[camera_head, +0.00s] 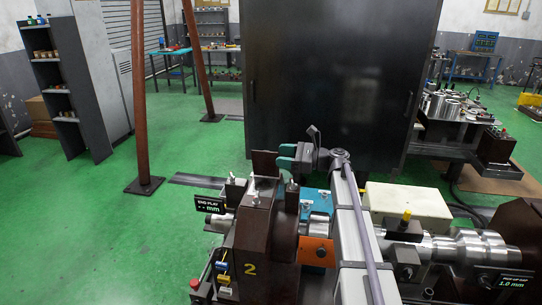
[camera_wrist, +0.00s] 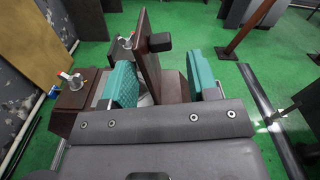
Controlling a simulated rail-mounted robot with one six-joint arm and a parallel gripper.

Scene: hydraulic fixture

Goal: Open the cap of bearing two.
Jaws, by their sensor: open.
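Bearing two is the brown block marked with a yellow 2 (camera_head: 250,268) in the lower middle of the head view, with small white-handled clamps (camera_head: 254,198) on top. A dark brown plate (camera_head: 265,163) stands upright above it and looks like its cap, raised; its lower end and hinge are not clear. My gripper (camera_head: 286,157) is at that plate's right side. In the wrist view the teal fingers of my gripper (camera_wrist: 162,82) are open, with the brown plate (camera_wrist: 147,55) and its dark knob (camera_wrist: 160,42) between and beyond them. I cannot tell whether either finger touches the plate.
A display reading END PLAY (camera_head: 209,204) stands left of the block. A steel shaft (camera_head: 470,248) and another brown block (camera_head: 518,225) lie to the right. A large dark cabinet (camera_head: 335,80) stands behind. Red-and-white clamp knobs (camera_wrist: 75,80) show left in the wrist view.

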